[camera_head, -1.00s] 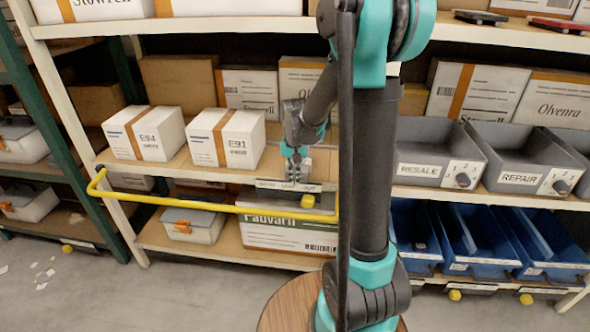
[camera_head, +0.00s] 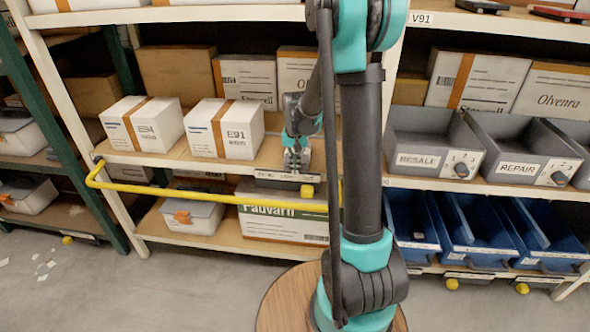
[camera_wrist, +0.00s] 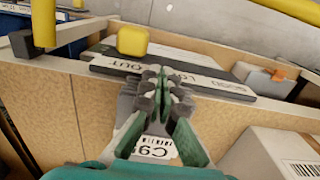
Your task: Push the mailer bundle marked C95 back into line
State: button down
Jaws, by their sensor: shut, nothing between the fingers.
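In the wrist view, a white label (camera_wrist: 157,148) reading "C9", with its last character cut off and a barcode, shows between my gripper's linkages. The rest of the C95 bundle is largely hidden behind my gripper, so its alignment cannot be told. My gripper (camera_wrist: 162,88) is shut and empty, its tips near the shelf's front edge. In the head view my gripper (camera_head: 297,158) points down over the middle shelf, right of the E91 carton (camera_head: 237,136). I cannot tell whether it touches the bundle.
The E94 carton (camera_head: 147,126) stands left of E91. A yellow rail (camera_head: 190,194) runs before the shelf. A lockout sign (camera_wrist: 165,68) with a yellow knob (camera_wrist: 132,40) sits at the shelf edge. Grey bins (camera_head: 425,155) stand to the right, beyond the upright.

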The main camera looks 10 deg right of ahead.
jog(key=w+d, duration=0.1)
jog(key=w, duration=0.4)
jog(key=w+d, duration=0.1)
jog(key=w, duration=0.2)
jog(key=shift+w+d, duration=0.2)
jog(key=shift+d, duration=0.15)
